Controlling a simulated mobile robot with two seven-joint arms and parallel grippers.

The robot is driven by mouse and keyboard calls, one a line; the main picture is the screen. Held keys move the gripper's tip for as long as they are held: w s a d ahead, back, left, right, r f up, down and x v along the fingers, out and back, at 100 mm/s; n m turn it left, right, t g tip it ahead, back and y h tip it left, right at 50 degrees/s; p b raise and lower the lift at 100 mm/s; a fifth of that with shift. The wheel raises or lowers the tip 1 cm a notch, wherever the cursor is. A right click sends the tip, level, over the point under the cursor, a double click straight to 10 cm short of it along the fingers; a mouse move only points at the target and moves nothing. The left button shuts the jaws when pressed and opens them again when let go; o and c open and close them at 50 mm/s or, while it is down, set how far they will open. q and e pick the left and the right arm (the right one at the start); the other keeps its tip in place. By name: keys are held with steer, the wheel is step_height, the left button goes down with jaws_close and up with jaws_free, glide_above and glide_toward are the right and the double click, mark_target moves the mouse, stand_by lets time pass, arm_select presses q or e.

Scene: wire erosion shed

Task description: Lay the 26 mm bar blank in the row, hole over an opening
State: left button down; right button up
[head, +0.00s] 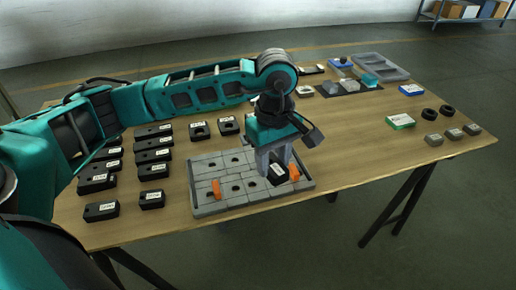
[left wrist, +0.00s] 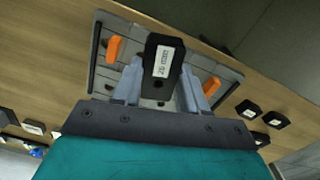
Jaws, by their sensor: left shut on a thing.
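My left gripper (head: 275,160) is shut on a black bar blank (head: 278,175) with a white label, over the right part of the grey fixture plate (head: 207,208). In the left wrist view the blank (left wrist: 163,45) sits between the two grey fingers of the gripper (left wrist: 160,82), its label facing the camera. The label is too small to read surely. The plate has grey blocks with dark round openings (head: 237,188) and two orange pieces (head: 215,189) (head: 294,172). I cannot tell whether the blank touches the plate. Its hole and the opening beneath are hidden. My right gripper is not in view.
Several labelled black blanks (head: 102,210) stand in rows left of the plate. A green-and-white box (head: 400,122), grey blocks (head: 434,139) and black rings (head: 430,113) lie at the right. A grey tray (head: 396,73) stands at the back. The table (head: 345,160) is bare right of the plate.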

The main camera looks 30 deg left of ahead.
arm_select(q)
steer(key=n, duration=0.2)
steer(key=a+n, duration=0.1)
steer(key=n, duration=0.2)
steer(key=shift+a+p, duration=0.2)
steer(key=shift+p, duration=0.15)
steer(key=n, duration=0.2)
steer(key=shift+w+a+n, duration=0.1)
steer(key=shift+a+n, duration=0.2)
steer(key=n, duration=0.2)
steer(key=a+n, duration=0.1)
steer(key=n+p, duration=0.1)
steer(key=n, duration=0.1)
steer(key=shift+a+f+n, duration=0.2)
steer(key=shift+a+n, duration=0.1)
steer(key=shift+a+f+n, duration=0.15)
steer(key=shift+a+n, duration=0.15)
steer(key=shift+n, duration=0.7)
steer(key=shift+f+b, duration=0.3)
steer(key=shift+f, duration=0.25)
steer(key=shift+f+b, duration=0.45)
steer(key=shift+f, duration=0.15)
step_height(320, 180, down, 2)
steer(key=shift+f+b, duration=0.15)
steer(key=shift+b, duration=0.65)
steer(key=shift+f, duration=0.35)
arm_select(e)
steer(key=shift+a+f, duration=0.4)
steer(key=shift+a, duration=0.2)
